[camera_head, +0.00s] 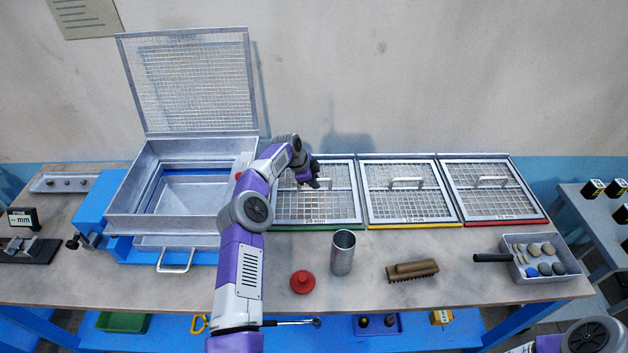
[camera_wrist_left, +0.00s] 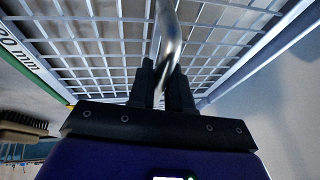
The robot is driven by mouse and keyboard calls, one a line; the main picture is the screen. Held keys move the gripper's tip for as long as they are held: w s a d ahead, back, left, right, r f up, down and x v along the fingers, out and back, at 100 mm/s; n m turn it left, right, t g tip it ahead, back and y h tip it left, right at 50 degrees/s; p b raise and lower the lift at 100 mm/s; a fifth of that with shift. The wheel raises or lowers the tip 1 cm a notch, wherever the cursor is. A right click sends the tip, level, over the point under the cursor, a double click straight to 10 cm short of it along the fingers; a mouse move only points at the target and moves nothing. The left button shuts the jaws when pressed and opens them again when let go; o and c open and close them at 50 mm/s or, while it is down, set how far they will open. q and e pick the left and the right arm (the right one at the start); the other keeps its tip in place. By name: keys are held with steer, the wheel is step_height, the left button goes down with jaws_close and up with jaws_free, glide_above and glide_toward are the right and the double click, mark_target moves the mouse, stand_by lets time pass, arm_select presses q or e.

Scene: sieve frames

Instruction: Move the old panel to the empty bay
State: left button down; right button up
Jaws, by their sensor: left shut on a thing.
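A mesh panel (camera_head: 342,200) with a "20 mm" label and a green strip lies at the left end of a row of three. My left gripper (camera_head: 312,182) is over it, and in the left wrist view the gripper (camera_wrist_left: 165,85) is shut on its metal handle (camera_wrist_left: 170,35). The arm hides part of this panel's left side. A yellow-edged panel (camera_head: 405,207) and a red-edged panel (camera_head: 497,202) fill the places to its right. The open sieve box (camera_head: 124,196) at the left has its mesh lid (camera_head: 190,90) raised; no mesh shows inside. My right gripper is not in view.
A metal cup (camera_head: 343,256), a red knob (camera_head: 301,282) and a brush (camera_head: 412,270) stand in front of the panels. A tray (camera_head: 545,278) of stones is at the right. The raised lid is a tall obstacle.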

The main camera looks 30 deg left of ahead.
arm_select(q)
steer(key=shift+r, duration=0.15)
steer(key=c, duration=1)
jaws_free()
steer(key=shift+c, duration=0.2)
steer(key=shift+o, duration=0.4)
steer(key=shift+f, duration=0.2)
steer(key=v, duration=0.7)
steer(key=shift+s+r, duration=0.15)
steer(key=shift+r, duration=0.2)
